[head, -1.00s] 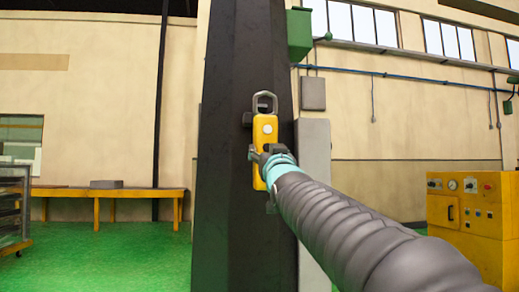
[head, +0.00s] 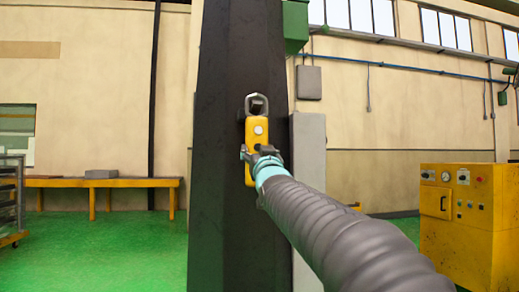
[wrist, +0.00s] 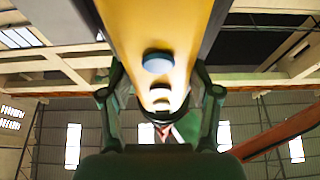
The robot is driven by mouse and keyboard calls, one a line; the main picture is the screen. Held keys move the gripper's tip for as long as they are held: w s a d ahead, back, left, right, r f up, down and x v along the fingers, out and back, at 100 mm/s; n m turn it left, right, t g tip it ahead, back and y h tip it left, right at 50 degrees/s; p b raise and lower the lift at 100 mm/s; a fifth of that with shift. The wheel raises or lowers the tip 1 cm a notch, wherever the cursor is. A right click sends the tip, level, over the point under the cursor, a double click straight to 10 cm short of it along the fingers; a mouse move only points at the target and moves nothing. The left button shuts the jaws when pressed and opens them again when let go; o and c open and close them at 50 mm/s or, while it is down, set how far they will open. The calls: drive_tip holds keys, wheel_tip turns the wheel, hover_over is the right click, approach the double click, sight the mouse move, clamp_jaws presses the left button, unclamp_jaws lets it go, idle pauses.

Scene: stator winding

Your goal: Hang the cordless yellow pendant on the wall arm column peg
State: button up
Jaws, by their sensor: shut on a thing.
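The yellow pendant (head: 257,132) is upright in front of the dark column (head: 222,200), with a grey metal loop at its top. The dark peg (head: 257,104) on the column shows inside the loop's opening; I cannot tell whether the loop bears on it. My gripper (head: 262,156) is shut on the lower part of the pendant. In the wrist view the pendant (wrist: 160,30) fills the upper middle, with a blue button and a pale button, and my gripper's fingers (wrist: 160,100) are on either side of it.
A grey box (head: 308,170) stands right of the column, and a green box (head: 295,27) is above it. A yellow control cabinet (head: 468,215) is at the right. A yellow bench (head: 110,183) stands at the left wall.

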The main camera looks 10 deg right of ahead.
drive_tip(key=shift+w+p, duration=1.15)
drive_tip(key=shift+w, duration=0.5)
drive_tip(key=shift+w+f+b, duration=0.65)
drive_tip(key=shift+f+b, duration=0.3)
drive_tip(key=o, duration=1.6)
drive_tip(key=shift+o, duration=0.2)
drive_tip(key=shift+f, duration=0.1)
